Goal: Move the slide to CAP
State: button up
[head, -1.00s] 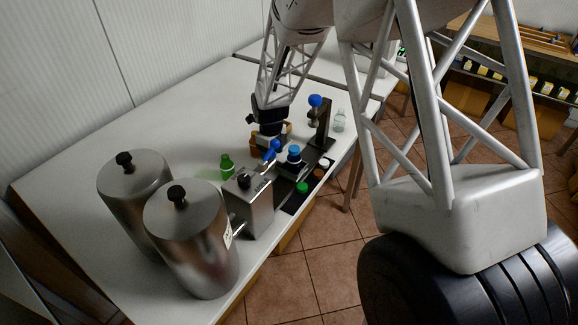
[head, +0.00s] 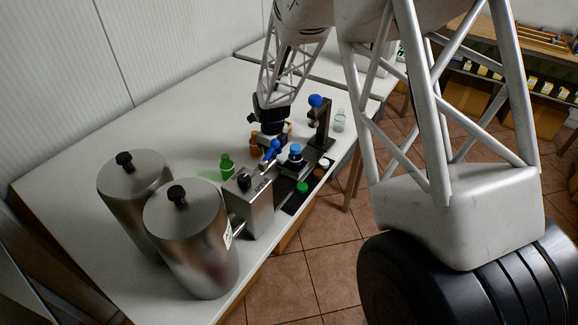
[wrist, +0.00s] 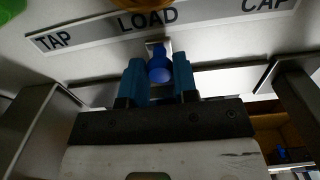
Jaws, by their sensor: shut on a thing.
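My gripper (wrist: 160,64) is shut on the small blue knob (wrist: 160,72) of the slide, with one teal finger on each side. In the wrist view the knob stands below the label strip (wrist: 95,33), which reads TAP, LOAD and CAP from left to right. The knob is by the right part of LOAD, well short of CAP. A blue-topped bottle (head: 295,155) stands on the station's dark carriage, between the steel tap box (head: 255,207) and the black press stand (head: 323,128).
Two steel tanks (head: 196,250) stand at the left front. A green bottle (head: 227,166) and an amber bottle (head: 254,142) stand behind the station. A clear bottle (head: 339,121) is right of the press. The table's back left is clear.

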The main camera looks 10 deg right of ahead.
jog(key=shift+w+d, duration=3.8)
jog(key=o, duration=0.7)
jog(key=shift+o, duration=0.2)
jog(key=shift+r, duration=0.15)
notch_tip(320, 180, up, 7)
